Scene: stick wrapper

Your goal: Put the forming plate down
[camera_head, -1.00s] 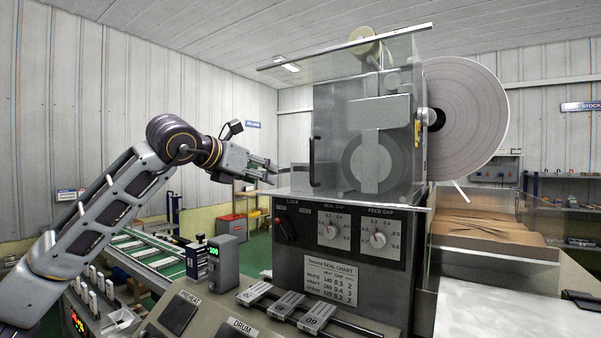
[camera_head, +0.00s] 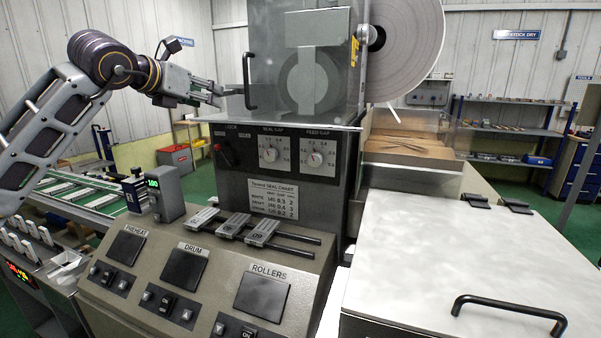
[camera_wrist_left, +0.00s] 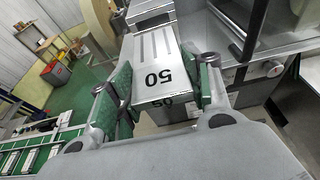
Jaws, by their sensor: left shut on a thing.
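My left gripper (camera_head: 218,92) is at the upper left in the head view, beside the left edge of the machine's clear housing. In the left wrist view, its green-padded fingers (camera_wrist_left: 160,88) are shut on a grey forming plate (camera_wrist_left: 153,60) marked 50. The plate is held clear of the console; it is hard to make out in the head view. Three similar grey plates (camera_head: 233,225) lie on black rods across the console. My right gripper is not in view.
The machine housing (camera_head: 300,60) with a black handle (camera_head: 249,82) stands right by the left gripper. A flat white lid (camera_head: 470,250) with a black handle is at the right.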

